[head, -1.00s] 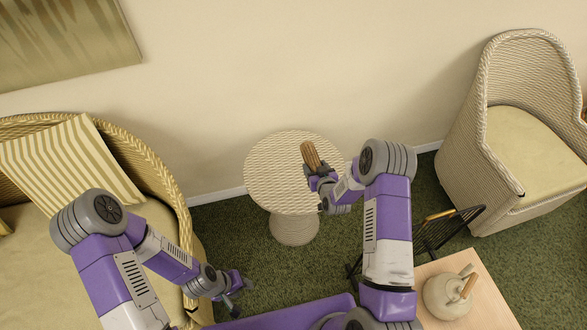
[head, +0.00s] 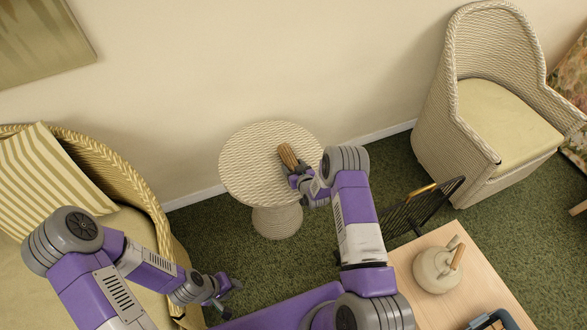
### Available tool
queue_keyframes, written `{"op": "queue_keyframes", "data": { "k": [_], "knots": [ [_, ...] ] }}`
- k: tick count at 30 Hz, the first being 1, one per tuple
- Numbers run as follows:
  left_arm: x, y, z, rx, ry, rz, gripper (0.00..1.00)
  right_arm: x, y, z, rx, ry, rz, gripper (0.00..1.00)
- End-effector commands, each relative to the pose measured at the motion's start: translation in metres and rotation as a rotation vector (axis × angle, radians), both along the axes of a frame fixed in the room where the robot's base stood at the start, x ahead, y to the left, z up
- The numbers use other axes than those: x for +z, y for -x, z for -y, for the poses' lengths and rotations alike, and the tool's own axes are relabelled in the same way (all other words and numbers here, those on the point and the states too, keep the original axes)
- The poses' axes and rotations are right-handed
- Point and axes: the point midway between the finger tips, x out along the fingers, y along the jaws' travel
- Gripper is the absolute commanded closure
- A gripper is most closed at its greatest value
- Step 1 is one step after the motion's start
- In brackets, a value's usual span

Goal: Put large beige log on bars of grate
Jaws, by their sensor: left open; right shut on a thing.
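My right gripper (head: 299,179) is shut on a brown, ridged log (head: 288,155), which juts up from the jaws. In the picture the log overlaps the round wicker table; I cannot tell the gap between them. A dark barred rack that looks like the grate (head: 425,207) stands on the carpet to the right of my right forearm. A yellow-brown piece (head: 421,190) lies along its upper edge. The rack's lower left part is hidden by my arm. My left gripper (head: 228,292) is open and empty at lower left, beside the wicker sofa.
The round wicker table (head: 245,165) stands near the wall. A light wooden table (head: 480,285) at lower right bears a beige teapot-like pot (head: 433,272) and a dark blue-grey object (head: 488,319). A wicker armchair (head: 450,150) is at right, a wicker sofa (head: 110,165) at left. Green carpet lies between.

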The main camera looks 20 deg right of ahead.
Motion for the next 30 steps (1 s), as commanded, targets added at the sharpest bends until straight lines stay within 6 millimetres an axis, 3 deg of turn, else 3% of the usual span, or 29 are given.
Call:
{"op": "queue_keyframes", "data": {
  "k": [9, 10, 15, 26, 30],
  "knots": [
    [-0.004, 0.0, 0.0, 0.0, 0.0, 0.0, 0.57, -0.002, -0.001, 0.0, 0.0, 0.001, 0.002, 0.76],
    [-0.003, 0.0, 0.0, 0.0, 0.0, 0.0, 0.57, -0.002, 0.0, 0.0, 0.0, 0.001, 0.0, 0.33],
    [-0.002, 0.0, 0.0, 0.0, 0.0, 0.0, 0.57, -0.001, 0.0, 0.0, 0.0, 0.001, 0.0, 0.11],
    [0.003, 0.0, 0.0, 0.0, 0.0, 0.0, 0.57, 0.004, 0.0, 0.0, 0.0, 0.001, 0.0, 0.11],
    [0.01, 0.0, 0.0, 0.0, 0.0, 0.0, 0.57, 0.011, 0.018, 0.001, -0.001, 0.0, -0.002, 0.11]
  ]
}}
